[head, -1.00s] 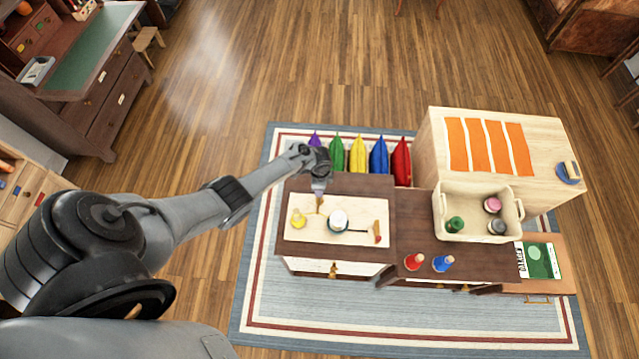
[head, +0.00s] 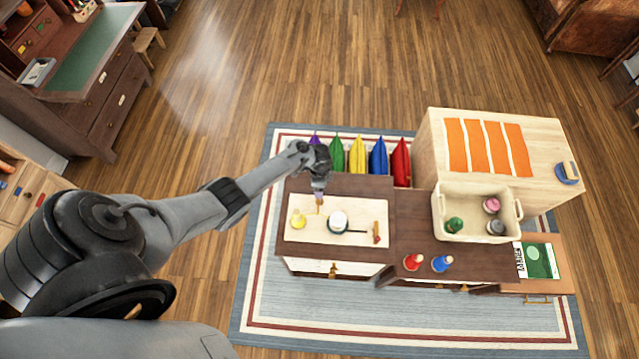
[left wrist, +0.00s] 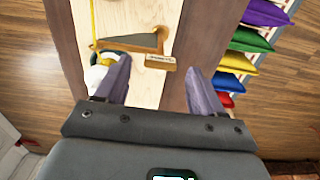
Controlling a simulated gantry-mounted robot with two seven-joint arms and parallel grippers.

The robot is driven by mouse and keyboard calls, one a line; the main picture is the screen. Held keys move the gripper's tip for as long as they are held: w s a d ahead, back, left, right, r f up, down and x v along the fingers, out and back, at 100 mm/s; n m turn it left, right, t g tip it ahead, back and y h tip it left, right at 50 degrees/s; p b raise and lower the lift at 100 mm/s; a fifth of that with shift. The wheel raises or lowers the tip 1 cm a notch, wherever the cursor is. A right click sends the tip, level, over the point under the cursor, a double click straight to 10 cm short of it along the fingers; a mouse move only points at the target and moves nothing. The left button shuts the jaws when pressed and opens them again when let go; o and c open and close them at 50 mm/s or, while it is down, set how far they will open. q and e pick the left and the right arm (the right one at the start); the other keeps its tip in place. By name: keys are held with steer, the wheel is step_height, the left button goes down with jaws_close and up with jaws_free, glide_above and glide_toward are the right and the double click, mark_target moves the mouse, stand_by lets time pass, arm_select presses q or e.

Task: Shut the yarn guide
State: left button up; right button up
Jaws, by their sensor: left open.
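The cream board (head: 290,236) lies on the dark cabinet top. Near its far edge is a small wooden piece (head: 319,209), probably the yarn guide. In the left wrist view this wooden piece (left wrist: 155,40) stands beside a grey wedge shape, with a small wooden label plate (left wrist: 160,62) near it. I cannot tell how far it is swung. My right gripper is out of view.
A red-tipped wooden piece (head: 377,232) is at the board's right end. Red (head: 413,262) and blue (head: 442,263) spools stand near the cabinet's front edge. A cream bin (head: 457,220) holds several spools. Coloured cushions (head: 358,155) stand behind the cabinet.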

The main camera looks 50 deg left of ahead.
arm_select(q)
step_height(320, 180, up, 9)
steer(key=p, duration=0.2)
steer(key=shift+f, duration=0.2)
